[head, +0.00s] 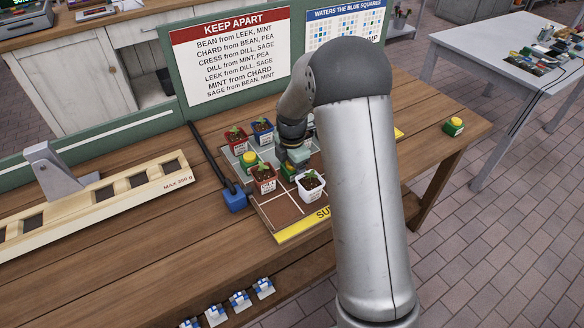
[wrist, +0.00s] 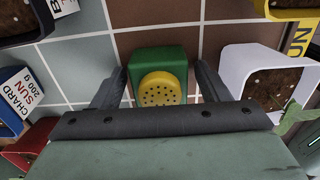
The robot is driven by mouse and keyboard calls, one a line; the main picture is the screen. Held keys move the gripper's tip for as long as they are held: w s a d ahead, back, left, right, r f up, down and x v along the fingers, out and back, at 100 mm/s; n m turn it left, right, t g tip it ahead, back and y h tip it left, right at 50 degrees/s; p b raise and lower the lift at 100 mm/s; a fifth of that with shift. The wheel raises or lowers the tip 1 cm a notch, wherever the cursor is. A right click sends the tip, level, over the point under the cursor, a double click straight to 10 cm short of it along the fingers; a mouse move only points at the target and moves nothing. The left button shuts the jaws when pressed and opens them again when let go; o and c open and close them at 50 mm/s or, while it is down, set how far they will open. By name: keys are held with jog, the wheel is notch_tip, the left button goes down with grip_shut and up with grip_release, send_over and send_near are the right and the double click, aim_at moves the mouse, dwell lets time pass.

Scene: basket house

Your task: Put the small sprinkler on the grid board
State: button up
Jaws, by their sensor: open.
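A green sprinkler with a yellow perforated head (wrist: 160,90) stands upright between my gripper's fingers in the wrist view. It is on the grid board (wrist: 85,68), and there is a gap between it and each finger. My gripper (wrist: 160,88) is open around it. In the head view my gripper is over the board (head: 280,222), partly hidden by my arm, and the sprinkler (head: 288,171) shows below it. Another green and yellow sprinkler (head: 250,161) stands on the board's left part. A third (head: 453,126) stands at the table's right end. I cannot tell their sizes apart surely.
A white pot (wrist: 235,75) stands close right of my gripper in the wrist view, with a leaf near the gripper. A blue chard pot (wrist: 18,95) is at the left. Red pots (head: 264,180) and a blue pot (head: 262,131) crowd the board. A sign (head: 232,55) stands behind.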

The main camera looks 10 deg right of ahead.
notch_tip(320, 180, up, 12)
jog(key=shift+r, duration=0.1)
jog(key=s+a+m, duration=0.1)
jog(key=s+m, duration=2)
jog(key=s, duration=0.9)
jog(key=shift+s+r, duration=0.25)
jog(key=shift+s, duration=0.05)
